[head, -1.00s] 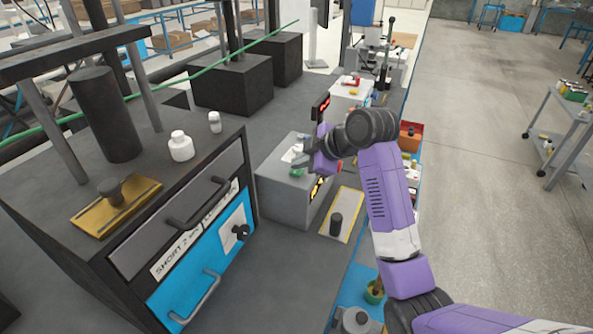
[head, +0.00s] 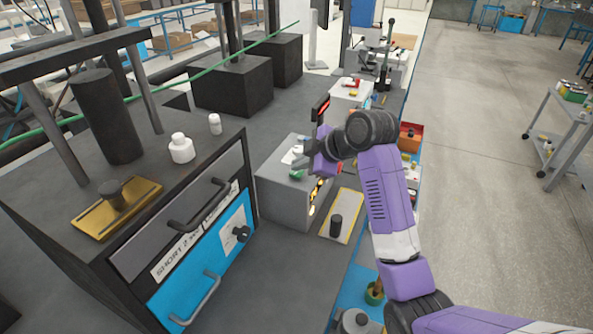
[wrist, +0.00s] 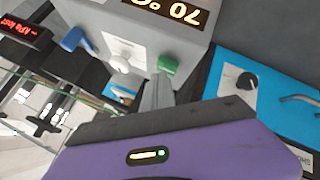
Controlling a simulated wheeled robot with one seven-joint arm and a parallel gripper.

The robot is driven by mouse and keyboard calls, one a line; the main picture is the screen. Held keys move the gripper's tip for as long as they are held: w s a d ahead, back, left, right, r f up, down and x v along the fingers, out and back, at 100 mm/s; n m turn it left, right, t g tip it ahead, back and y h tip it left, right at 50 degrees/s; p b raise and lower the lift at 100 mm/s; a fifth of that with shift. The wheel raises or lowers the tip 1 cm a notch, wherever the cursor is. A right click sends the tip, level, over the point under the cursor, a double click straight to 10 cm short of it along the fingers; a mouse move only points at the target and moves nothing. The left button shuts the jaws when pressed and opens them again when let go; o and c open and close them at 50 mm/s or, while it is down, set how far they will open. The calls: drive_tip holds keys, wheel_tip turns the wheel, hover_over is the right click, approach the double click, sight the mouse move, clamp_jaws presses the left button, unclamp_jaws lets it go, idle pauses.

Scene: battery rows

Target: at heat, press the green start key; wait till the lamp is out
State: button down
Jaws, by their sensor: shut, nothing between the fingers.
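The grey control box (head: 285,200) stands on the bench, right of the blue-fronted press drawer. The green key (wrist: 168,66) is on the box's top face; it also shows in the head view (head: 297,174). A white round part (wrist: 120,63), perhaps the lamp, sits beside it and shows no coloured glow. An orange-lit readout (wrist: 172,10) is on the box's side, upside down and partly cut off in the wrist view. My gripper (wrist: 156,88) is shut and empty, its fingertips close to the green key. I cannot tell whether they touch it.
A blue key (wrist: 72,38) is farther along the box. A small red display (head: 321,108) stands behind it. A yellow-edged plate with a black knob (head: 336,225) lies in front. The press block with two drawers (head: 175,225) and white bottles (head: 181,148) stands left.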

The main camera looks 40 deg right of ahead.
sight(300, 173)
drive_tip(key=shift+r+p, duration=0.3)
drive_tip(key=shift+r, duration=0.25)
drive_tip(key=shift+r+p, duration=2.15)
drive_tip(key=shift+r, duration=0.4)
